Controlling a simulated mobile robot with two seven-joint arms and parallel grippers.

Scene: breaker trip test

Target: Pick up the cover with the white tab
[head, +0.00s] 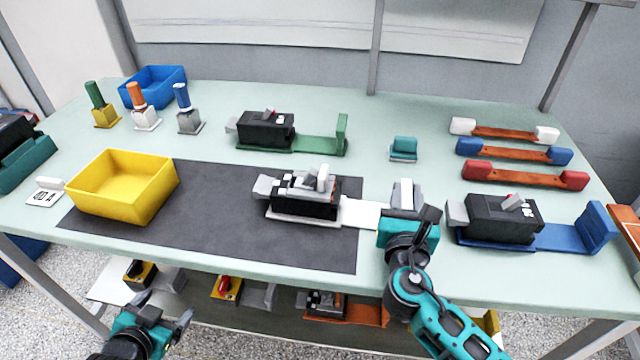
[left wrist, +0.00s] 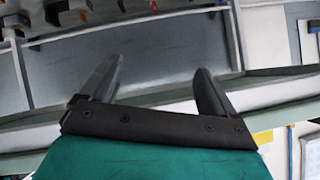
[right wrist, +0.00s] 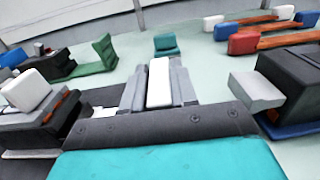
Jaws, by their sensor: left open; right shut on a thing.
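A black breaker (head: 305,200) sits on a white base on the dark mat, with grey parts on top. The base's flat white strip (head: 362,213) runs right towards my right gripper (head: 407,192). This gripper is shut on an upright white tab (head: 404,193) by the strip's right end. In the right wrist view the white tab (right wrist: 159,82) stands between the two grey fingers. Whether the strip and tab are one piece is hidden by the gripper. My left gripper (head: 163,308) is open and empty, in front of the table's front edge; its spread fingers show in the left wrist view (left wrist: 157,90).
A yellow bin (head: 125,188) stands on the mat's left. Breakers on green (head: 300,143) and blue (head: 565,238) bases stand behind and to the right. A small teal block (head: 404,150) and several colour-ended bars (head: 520,175) lie at back right. The mat's middle left is clear.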

